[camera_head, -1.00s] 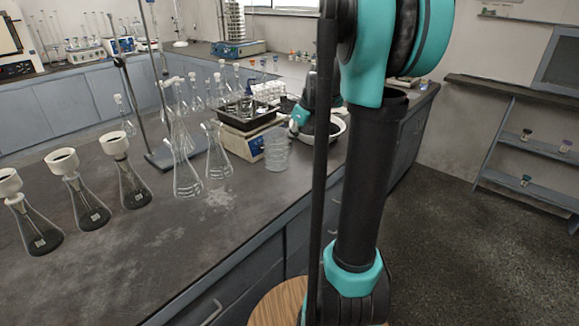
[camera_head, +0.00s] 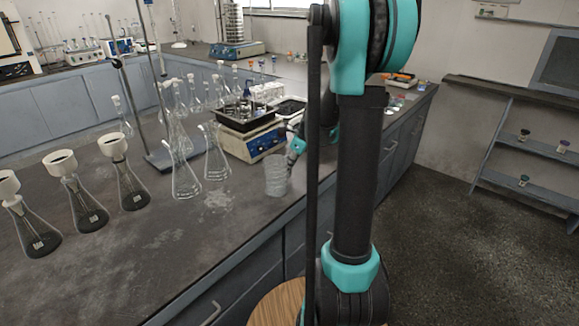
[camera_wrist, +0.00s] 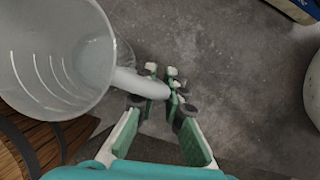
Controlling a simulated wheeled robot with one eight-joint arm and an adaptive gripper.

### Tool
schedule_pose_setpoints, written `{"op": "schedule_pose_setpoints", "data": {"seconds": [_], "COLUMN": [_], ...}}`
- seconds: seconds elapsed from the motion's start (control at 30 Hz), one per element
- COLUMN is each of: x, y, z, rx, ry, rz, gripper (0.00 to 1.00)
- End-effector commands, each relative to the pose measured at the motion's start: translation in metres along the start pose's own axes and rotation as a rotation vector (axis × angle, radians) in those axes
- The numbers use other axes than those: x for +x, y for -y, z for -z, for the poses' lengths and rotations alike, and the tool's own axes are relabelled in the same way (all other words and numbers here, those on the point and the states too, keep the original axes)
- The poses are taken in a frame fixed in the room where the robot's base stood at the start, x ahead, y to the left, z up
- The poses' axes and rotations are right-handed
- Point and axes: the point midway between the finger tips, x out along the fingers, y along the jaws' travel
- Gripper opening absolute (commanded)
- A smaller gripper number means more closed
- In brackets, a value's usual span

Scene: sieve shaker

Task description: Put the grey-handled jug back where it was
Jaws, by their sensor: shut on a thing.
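The grey-handled jug (camera_head: 277,177), clear and ribbed, is near the front edge of the dark bench, right of the flasks. In the wrist view the jug (camera_wrist: 55,50) fills the upper left, its mouth toward the camera and its pale grey handle pointing right. My gripper (camera_wrist: 165,95) is shut on the handle; its green-padded fingers are at the handle's outer end. In the head view my gripper (camera_head: 297,147) is beside the jug, partly hidden by my arm. I cannot tell whether the jug's base touches the bench.
A round wooden top (camera_head: 275,305) is below the bench edge. The front middle of the bench is clear.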

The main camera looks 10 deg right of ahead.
Motion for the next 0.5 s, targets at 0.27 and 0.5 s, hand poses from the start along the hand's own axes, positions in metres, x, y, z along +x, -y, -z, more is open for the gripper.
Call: {"op": "schedule_pose_setpoints", "data": {"seconds": [0.27, 0.5], "x": [0.0013, 0.0012], "y": [0.0002, 0.0001], "z": [0.0004, 0.0005], "rx": [0.0, 0.0], "ry": [0.0, 0.0], "rz": [0.0, 0.0], "gripper": [0.26, 0.3]}}
